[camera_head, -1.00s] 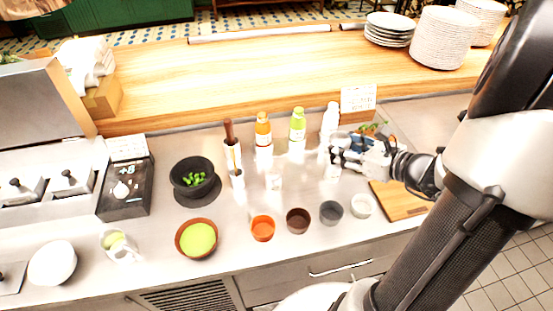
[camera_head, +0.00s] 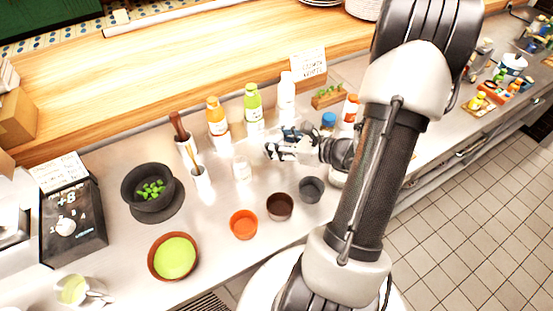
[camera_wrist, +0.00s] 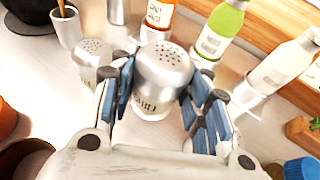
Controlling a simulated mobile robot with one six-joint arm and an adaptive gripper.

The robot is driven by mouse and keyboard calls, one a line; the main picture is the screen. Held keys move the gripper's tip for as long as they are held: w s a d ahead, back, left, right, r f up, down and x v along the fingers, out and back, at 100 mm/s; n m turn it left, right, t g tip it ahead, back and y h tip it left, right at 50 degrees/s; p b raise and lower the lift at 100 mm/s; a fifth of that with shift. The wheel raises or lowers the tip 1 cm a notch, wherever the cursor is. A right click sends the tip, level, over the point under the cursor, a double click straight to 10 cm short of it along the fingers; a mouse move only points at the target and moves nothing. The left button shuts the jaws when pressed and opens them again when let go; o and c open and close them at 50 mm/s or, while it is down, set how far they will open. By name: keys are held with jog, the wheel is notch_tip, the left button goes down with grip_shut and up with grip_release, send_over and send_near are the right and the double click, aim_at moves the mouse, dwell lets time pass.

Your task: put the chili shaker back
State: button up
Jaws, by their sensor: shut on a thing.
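The chili shaker (camera_wrist: 163,72) has a silver domed lid with holes and a partly visible dark label. In the wrist view it is upright between the fingers of my gripper (camera_wrist: 158,100), which is shut on it. In the head view my gripper (camera_head: 272,150) is in front of the white bottle and hides most or all of the shaker. I cannot tell whether its base touches the counter. A second, similar shaker (camera_wrist: 92,62) stands close to its left; it also shows in the head view (camera_head: 242,168).
Orange (camera_head: 217,115), green (camera_head: 252,105) and white (camera_head: 287,92) squeeze bottles stand behind. A mortar (camera_head: 148,190), a green-filled bowl (camera_head: 174,257) and small bowls, orange (camera_head: 243,224), brown (camera_head: 279,206) and grey (camera_head: 311,189), sit around the front. A bare strip of counter lies in between.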

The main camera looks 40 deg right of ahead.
jog(key=shift+f+b, duration=0.85)
jog(key=shift+f, duration=1.9)
jog(key=shift+f, duration=0.15)
jog(key=o, duration=1.1)
jog(key=shift+r, duration=0.2)
jog(key=p+v, duration=0.3)
jog(key=v, duration=0.9)
jog(key=shift+f, duration=0.1)
